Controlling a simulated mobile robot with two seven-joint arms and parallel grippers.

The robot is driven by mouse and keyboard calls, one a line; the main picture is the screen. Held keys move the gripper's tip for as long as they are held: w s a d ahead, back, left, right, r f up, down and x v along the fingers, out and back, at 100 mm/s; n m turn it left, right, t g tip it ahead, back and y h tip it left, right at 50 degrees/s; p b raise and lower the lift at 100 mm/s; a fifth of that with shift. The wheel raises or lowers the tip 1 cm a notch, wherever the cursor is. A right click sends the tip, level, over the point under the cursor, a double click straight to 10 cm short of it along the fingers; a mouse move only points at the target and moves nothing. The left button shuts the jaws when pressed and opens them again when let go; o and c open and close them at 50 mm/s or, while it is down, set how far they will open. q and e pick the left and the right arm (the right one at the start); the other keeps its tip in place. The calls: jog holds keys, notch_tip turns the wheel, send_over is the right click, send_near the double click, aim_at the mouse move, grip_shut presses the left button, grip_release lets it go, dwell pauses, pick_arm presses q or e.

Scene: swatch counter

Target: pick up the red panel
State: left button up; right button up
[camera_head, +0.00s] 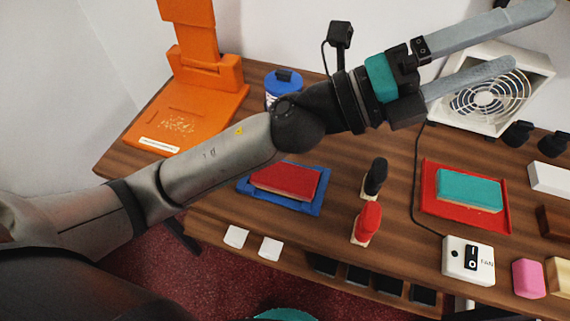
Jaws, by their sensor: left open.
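The red panel (286,180) lies flat on a blue tray (246,189), left of the middle of the wooden counter. My left arm passes above and behind it, close to its upper left edge in the picture. My left gripper (528,38) is at the upper right, well away from the panel. Its two long grey fingers are spread apart with nothing between them. My right gripper is not in view.
A teal panel (468,190) lies on a red tray (432,207) at the right. Black (376,178) and red (368,220) upright pieces stand between the trays. A white fan (490,95), a switch box (468,260), a blue container (284,88) and an orange stand (200,90) surround them.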

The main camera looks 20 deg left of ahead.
pick_arm(q)
jog(key=s+d+f+m+g+y, duration=0.25)
jog(key=s+f+m+g, duration=0.2)
jog(key=m+g, duration=0.45)
jog(key=m+t+y, duration=0.1)
jog(key=m+y, duration=0.8)
jog(key=y, duration=1.1)
send_over(285, 175)
notch_tip(285, 175, down, 19)
jog(key=f, duration=0.8)
jog(key=shift+d+f, duration=0.25)
jog(key=f, duration=0.5)
jog(key=shift+a+f+b, duration=0.25)
jog(key=shift+f+b, duration=0.05)
jog(key=shift+r, duration=0.1)
jog(key=c, duration=1.2)
